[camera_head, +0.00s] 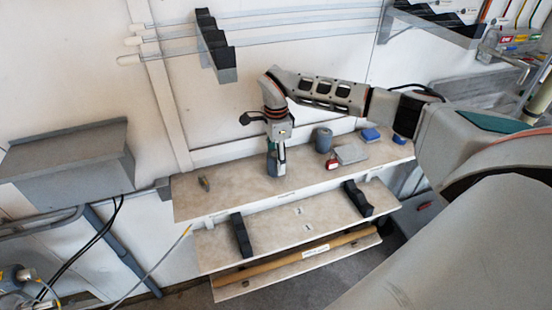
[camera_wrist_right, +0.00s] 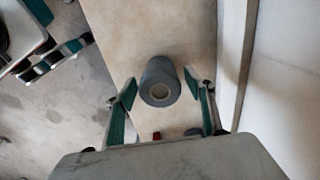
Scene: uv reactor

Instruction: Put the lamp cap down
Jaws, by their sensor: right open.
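The lamp cap appears to be the blue-grey cylinder (camera_head: 276,166) standing upright on the top shelf (camera_head: 225,195). In the right wrist view, the cylinder (camera_wrist_right: 160,82) shows a pale end with a round hole. My right gripper (camera_head: 277,146) points down directly above it. In the wrist view, my open right gripper's fingers (camera_wrist_right: 160,84) are on either side of the cylinder, with visible gaps. A second dark grey cylinder (camera_head: 323,140) stands to the right, so which one is the cap is not certain. My left gripper is not in view.
A small red object (camera_head: 331,164), a light grey box (camera_head: 351,153) and a blue object (camera_head: 371,134) are right of the gripper. A small yellowish item (camera_head: 204,183) lies at the left. The wall runs close behind. Black cradles (camera_head: 241,236) sit on the lower shelf.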

